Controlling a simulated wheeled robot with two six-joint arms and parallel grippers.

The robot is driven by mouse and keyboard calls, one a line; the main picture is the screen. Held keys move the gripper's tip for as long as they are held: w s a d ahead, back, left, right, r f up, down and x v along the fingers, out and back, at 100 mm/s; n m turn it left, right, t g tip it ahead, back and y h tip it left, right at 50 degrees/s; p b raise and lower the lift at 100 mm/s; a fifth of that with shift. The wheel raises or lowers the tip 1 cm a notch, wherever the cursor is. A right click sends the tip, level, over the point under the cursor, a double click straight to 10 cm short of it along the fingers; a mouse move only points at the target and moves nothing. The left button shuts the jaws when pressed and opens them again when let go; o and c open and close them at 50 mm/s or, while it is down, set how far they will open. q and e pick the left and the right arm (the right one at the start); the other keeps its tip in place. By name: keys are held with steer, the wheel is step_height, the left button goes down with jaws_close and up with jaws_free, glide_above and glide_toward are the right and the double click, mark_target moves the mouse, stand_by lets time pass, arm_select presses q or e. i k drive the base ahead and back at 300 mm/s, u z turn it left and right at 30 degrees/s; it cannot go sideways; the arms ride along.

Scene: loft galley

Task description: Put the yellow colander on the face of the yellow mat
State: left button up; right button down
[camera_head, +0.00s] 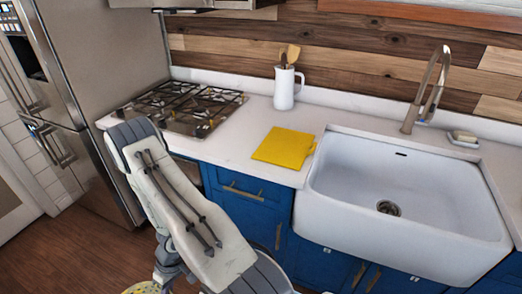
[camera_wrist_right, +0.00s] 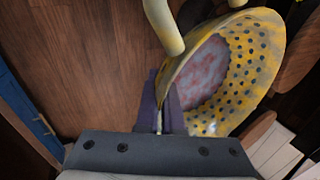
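The yellow mat (camera_head: 284,147) lies flat on the white counter between the stove and the sink, and its face is bare. The yellow colander (camera_wrist_right: 255,75) is worn, with many dark holes and a greyish-pink patch inside. My right gripper (camera_wrist_right: 166,105) is shut on its rim in the right wrist view, and the colander is tilted over the wood floor. A small part of the colander (camera_head: 147,287) shows at the bottom edge of the head view, well below and left of the mat. My left gripper is not in view.
A white jug with wooden utensils (camera_head: 286,88) stands behind the mat. The white sink (camera_head: 400,200) with its faucet (camera_head: 428,90) is at the right, and the gas stove (camera_head: 187,106) at the left. Blue cabinets (camera_head: 243,205) stand below the counter. Bare counter surrounds the mat.

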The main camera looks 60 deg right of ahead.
mark_target(281, 145)
steer(key=z, duration=1.6)
